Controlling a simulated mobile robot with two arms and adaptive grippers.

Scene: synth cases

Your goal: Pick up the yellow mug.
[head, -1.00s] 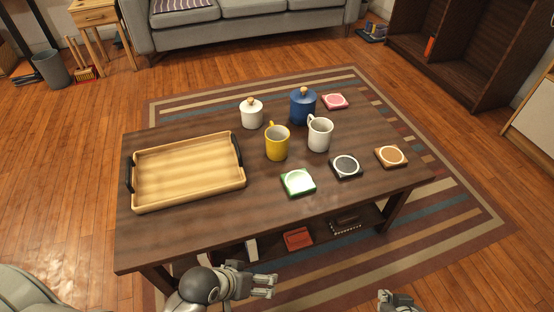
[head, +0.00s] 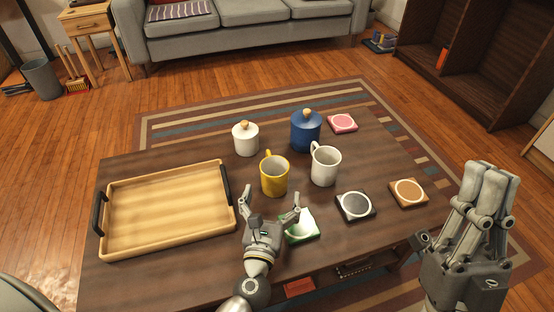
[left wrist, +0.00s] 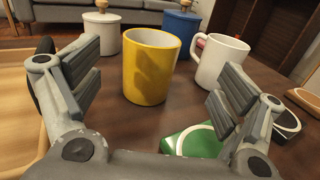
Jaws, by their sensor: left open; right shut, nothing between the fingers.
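The yellow mug (head: 274,175) stands upright on the dark wooden table (head: 180,272), its handle toward the back left. My left gripper (head: 272,204) is open and empty, just in front of the mug and apart from it. In the left wrist view the yellow mug (left wrist: 151,68) stands beyond and between the spread fingers of the left gripper (left wrist: 152,95). My right gripper (head: 487,172) is shut and empty, raised at the right side of the head view, with its fingers together.
A white mug (head: 325,166) stands close right of the yellow mug. A white jar (head: 245,139) and a blue jar (head: 306,131) stand behind. A green coaster (head: 302,228) lies partly under the left gripper's right finger in view. A wooden tray (head: 165,246) lies left.

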